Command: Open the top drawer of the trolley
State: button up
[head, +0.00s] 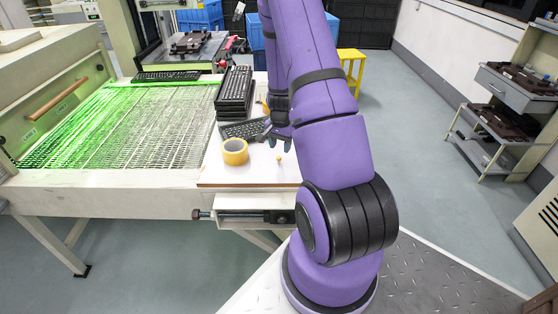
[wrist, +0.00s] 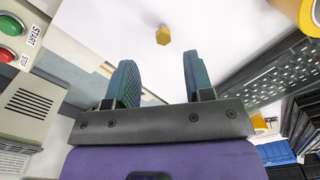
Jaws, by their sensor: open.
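The grey trolley (head: 513,95) stands at the far right in the head view, well away from my arm. Its top drawer (head: 518,88) has a grey front, and dark parts lie on the top above it. Whether the drawer is fully shut is too small to tell. My gripper (head: 278,138) is over the white worktop at the centre, beside a keyboard. In the wrist view my gripper (wrist: 161,80) has its two green-padded fingers apart with nothing held between them. The trolley is not seen in the wrist view.
The white worktop (head: 235,178) holds a yellow tape roll (head: 235,151), a small yellow piece (head: 279,158) and a keyboard stack (head: 234,92). A green-lit machine (head: 110,125) adjoins it. A yellow stool (head: 351,62) stands behind. Open floor (head: 420,150) lies between my arm and the trolley.

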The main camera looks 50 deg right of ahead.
aim_at(279, 157)
jog(key=shift+w+f, duration=0.2)
jog(key=shift+f, duration=3)
jog(key=shift+a, duration=0.1)
grip_shut()
